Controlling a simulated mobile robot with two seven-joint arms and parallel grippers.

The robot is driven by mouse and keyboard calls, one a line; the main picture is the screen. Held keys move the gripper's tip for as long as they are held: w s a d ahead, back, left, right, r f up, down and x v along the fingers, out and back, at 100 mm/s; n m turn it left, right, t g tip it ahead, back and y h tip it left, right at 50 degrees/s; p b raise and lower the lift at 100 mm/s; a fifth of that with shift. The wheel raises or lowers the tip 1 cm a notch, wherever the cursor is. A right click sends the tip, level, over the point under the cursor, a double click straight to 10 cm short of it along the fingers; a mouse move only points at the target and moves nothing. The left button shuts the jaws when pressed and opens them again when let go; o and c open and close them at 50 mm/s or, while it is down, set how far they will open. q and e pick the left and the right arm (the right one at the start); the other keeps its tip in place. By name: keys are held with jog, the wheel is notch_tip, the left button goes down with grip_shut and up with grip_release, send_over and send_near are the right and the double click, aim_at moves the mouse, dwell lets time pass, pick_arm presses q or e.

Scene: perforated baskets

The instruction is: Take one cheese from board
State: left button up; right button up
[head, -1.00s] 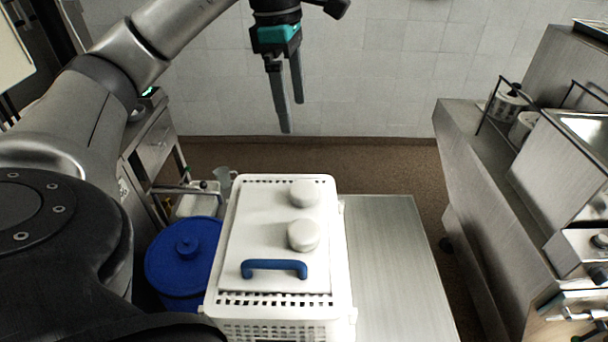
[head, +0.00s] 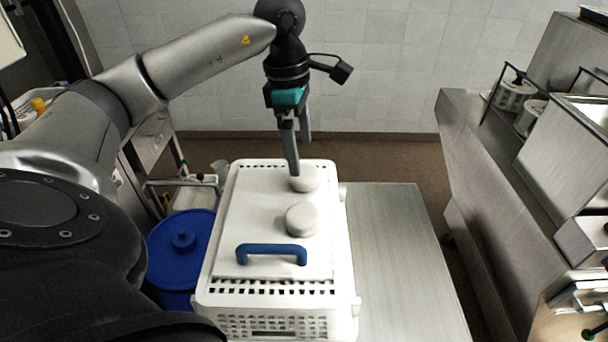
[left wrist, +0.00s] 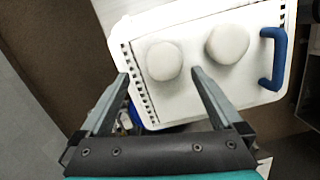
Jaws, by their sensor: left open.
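Two round white cheeses lie on a white board (head: 258,222) with a blue handle (head: 272,254). The board rests on a white perforated basket (head: 278,325). The far cheese (head: 306,180) is partly hidden behind a finger in the head view; the near cheese (head: 302,219) is in full view. My left gripper (head: 299,155) is open, pointing down at the board's far end. In the left wrist view, the far cheese (left wrist: 164,61) is ahead of and between the open fingers (left wrist: 158,76), with nothing held. The near cheese (left wrist: 227,43) is to its right. My right gripper is not in view.
The basket stands on a steel table (head: 392,255), whose right part is bare. A blue lidded bucket (head: 178,250) is left of the basket. A steel counter (head: 475,150) with pots stands at the right.

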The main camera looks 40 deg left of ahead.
aim_at(303, 171)
pick_arm(q)
jog(key=f, duration=0.4)
jog(key=shift+s+d+f+p, duration=0.1)
jog(key=shift+s+d+p, duration=0.1)
jog(key=shift+d+p, duration=0.15)
jog(key=shift+w+d+f, duration=0.1)
jog(key=shift+f, duration=0.4)
jog(key=c, duration=1.4)
jog(key=shift+r, duration=0.15)
